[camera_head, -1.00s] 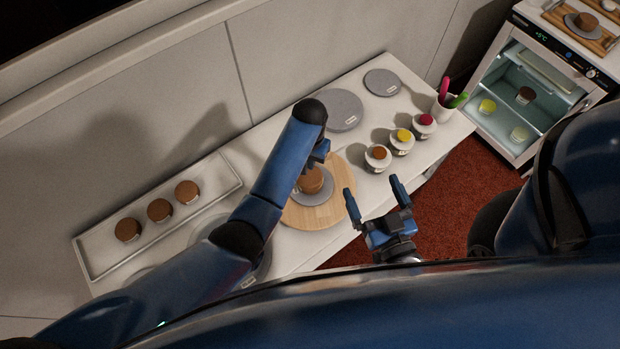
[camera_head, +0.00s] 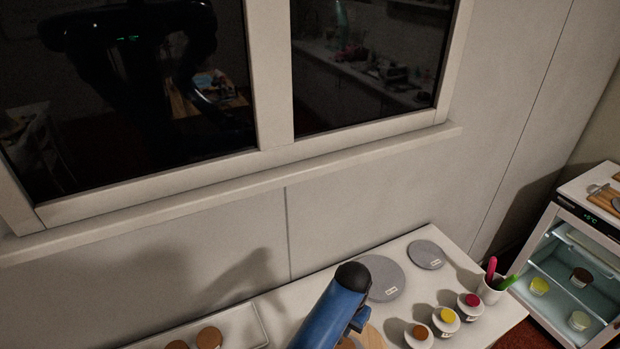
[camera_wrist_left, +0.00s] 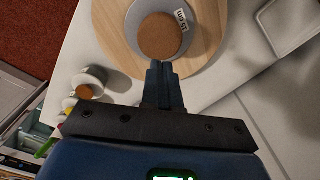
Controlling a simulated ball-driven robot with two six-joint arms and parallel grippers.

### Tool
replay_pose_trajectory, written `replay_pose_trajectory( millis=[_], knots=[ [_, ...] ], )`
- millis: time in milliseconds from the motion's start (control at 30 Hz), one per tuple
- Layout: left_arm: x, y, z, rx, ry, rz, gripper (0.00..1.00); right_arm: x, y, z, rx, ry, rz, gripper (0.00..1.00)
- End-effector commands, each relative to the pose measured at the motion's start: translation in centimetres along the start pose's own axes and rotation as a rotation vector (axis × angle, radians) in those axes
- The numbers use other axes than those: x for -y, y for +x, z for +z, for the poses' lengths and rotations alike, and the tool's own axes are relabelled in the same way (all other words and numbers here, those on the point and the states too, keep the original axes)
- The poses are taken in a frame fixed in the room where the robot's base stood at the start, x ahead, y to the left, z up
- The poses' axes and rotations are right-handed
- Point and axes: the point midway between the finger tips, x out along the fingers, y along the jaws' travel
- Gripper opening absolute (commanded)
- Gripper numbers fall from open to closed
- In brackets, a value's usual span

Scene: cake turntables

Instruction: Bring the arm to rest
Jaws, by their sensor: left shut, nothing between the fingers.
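My left arm comes up from the bottom edge in the head view, with its blue link and black joint above the worktop. The left gripper (camera_wrist_left: 162,68) shows best in the left wrist view. Its two fingers are together with nothing between them. The fingertips lie in the picture at the near edge of a brown round cake (camera_wrist_left: 160,36). The cake stands on a grey turntable (camera_wrist_left: 135,12) labelled 15 cm, on a round wooden board (camera_wrist_left: 104,20). I cannot tell the gap between fingertips and cake. My right gripper is out of view.
Grey discs (camera_head: 384,278) (camera_head: 426,255) lie on the white worktop (camera_head: 330,276). Cups with brown (camera_head: 419,333), yellow (camera_head: 447,315) and red (camera_head: 472,301) tops stand at right, near a pen cup (camera_head: 492,290). An open-fronted fridge (camera_head: 560,262) is beyond. Brown cakes (camera_head: 209,338) sit on a tray.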

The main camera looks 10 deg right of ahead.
Motion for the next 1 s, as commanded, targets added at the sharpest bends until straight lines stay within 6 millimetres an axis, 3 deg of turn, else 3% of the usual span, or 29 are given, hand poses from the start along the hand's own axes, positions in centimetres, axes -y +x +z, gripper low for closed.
replay_pose_trajectory(
  millis=[167,267,433,500,600,667,767,867,1000],
  knots=[
    [0.0,0.0,-0.9,-0.045,0.001,0.001,0.0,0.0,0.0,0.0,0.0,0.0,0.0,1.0],
    [-0.1,-0.4,-2.9,-0.14,0.003,0.003,0.0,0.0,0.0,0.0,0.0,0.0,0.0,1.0],
    [-0.2,-4.5,-8.8,-0.488,0.006,0.009,0.0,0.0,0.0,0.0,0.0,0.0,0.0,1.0],
    [0.2,-5.5,-10.2,-0.644,0.001,0.009,0.0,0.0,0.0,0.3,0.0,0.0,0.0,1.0],
    [1.9,-6.0,-10.4,-0.858,-0.023,0.0,0.0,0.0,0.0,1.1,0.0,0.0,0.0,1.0],
    [3.5,-6.1,-9.7,-0.978,-0.043,-0.013,0.0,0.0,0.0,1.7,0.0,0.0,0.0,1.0],
    [6.3,-6.1,-7.1,-1.164,-0.082,-0.045,0.0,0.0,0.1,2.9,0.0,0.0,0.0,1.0],
    [9.0,-6.0,-3.5,-1.318,-0.121,-0.086,0.0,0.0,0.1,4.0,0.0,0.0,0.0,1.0],
    [12.1,-5.9,2.8,-1.49,-0.174,-0.155,0.0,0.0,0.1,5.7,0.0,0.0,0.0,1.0]
  ],
)
